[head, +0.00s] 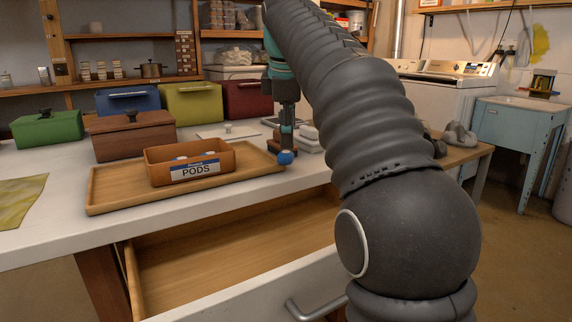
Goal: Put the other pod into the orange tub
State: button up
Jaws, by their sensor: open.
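The orange tub (161,172), with a white and blue "PODS" label on its front, stands on a wooden tray (120,197). Small white pod tops (182,157) show inside it, partly hidden by the front wall. A blue pod (286,158) is at the right end of the tray, outside the tub. My gripper (287,143) points down just above the blue pod, with its jaws open. It appears empty; I cannot tell whether the fingers touch the pod.
A drawer (230,245) stands open below the counter. Lidded boxes in brown (130,140), green (47,130), blue, olive and red stand behind the tray. White stacked items (309,140) sit right of my gripper. A cloth (20,200) lies at left.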

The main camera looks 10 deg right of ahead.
aim_at(286, 153)
jog(key=shift+a+b+x, duration=0.15)
jog(key=shift+b+x, duration=0.35)
jog(key=shift+x, duration=0.95)
jog(key=shift+a+b+x, duration=0.1)
jog(key=shift+b+x, duration=0.35)
jog(key=shift+x, duration=1)
jog(key=shift+r, duration=0.1)
jog(key=c, duration=1.1)
